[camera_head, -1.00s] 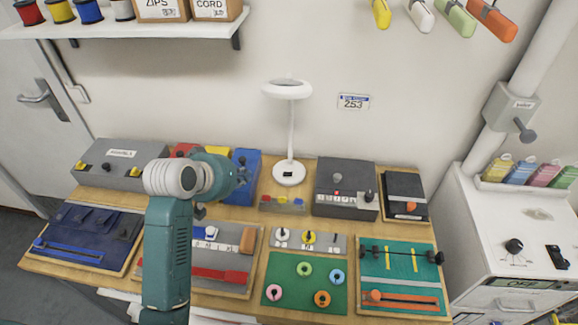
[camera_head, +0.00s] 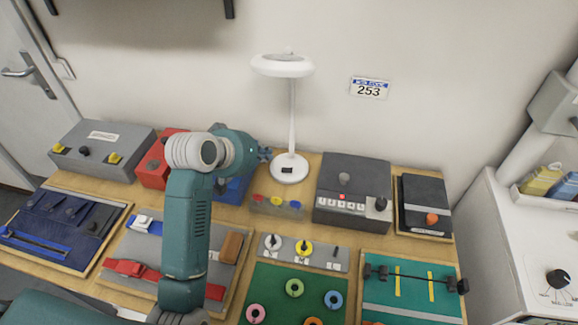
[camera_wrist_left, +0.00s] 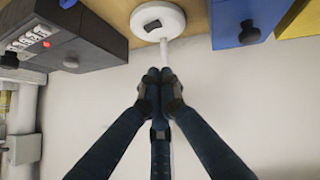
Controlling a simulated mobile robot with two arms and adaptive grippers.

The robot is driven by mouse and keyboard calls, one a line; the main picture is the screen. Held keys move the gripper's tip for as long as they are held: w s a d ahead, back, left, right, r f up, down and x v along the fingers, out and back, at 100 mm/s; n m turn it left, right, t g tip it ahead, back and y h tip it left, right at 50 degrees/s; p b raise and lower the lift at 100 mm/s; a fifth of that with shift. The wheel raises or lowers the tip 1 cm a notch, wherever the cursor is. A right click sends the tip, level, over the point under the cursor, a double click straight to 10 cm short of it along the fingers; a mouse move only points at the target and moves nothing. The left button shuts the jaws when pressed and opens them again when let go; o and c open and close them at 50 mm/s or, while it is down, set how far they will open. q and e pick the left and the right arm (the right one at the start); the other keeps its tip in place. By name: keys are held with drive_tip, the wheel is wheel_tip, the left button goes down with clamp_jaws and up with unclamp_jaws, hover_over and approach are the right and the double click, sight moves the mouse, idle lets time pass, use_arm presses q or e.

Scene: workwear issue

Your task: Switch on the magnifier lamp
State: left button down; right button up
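The white magnifier lamp (camera_head: 292,120) stands upright at the back of the wooden table. Its round base (camera_head: 289,175) carries a small black switch (camera_head: 287,170). The base (camera_wrist_left: 176,22) and switch (camera_wrist_left: 152,25) also show at the top of the left wrist view, just beyond the fingertips. My left gripper (camera_head: 265,154) is just left of the lamp's stem, above the table. In the left wrist view its fingers (camera_wrist_left: 160,76) are together with nothing between them, and I see a gap to the switch. My right gripper is not in view.
A dark grey box with buttons (camera_head: 352,190) stands right of the lamp. A blue box (camera_head: 232,190) and a red box (camera_head: 153,170) are on the left. A small grey block with coloured knobs (camera_head: 275,206) lies in front of the lamp base.

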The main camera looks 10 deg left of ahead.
use_arm(q)
drive_tip(key=p, duration=0.2)
hover_over(287, 170)
drive_tip(key=s+a, duration=0.2)
wheel_tip(287, 170, down, 6)
drive_tip(key=shift+w+d+r, duration=0.1)
drive_tip(key=shift+w, duration=0.05)
drive_tip(key=f, duration=0.2)
drive_tip(key=d+f+p, duration=0.1)
drive_tip(key=shift+w+d+f, duration=0.1)
drive_tip(key=shift+w+f, duration=0.05)
drive_tip(key=shift+w, duration=0.1)
drive_tip(key=shift+s+d+f, duration=0.1)
drive_tip(key=shift+d+f, duration=0.05)
drive_tip(key=shift+f, duration=0.35)
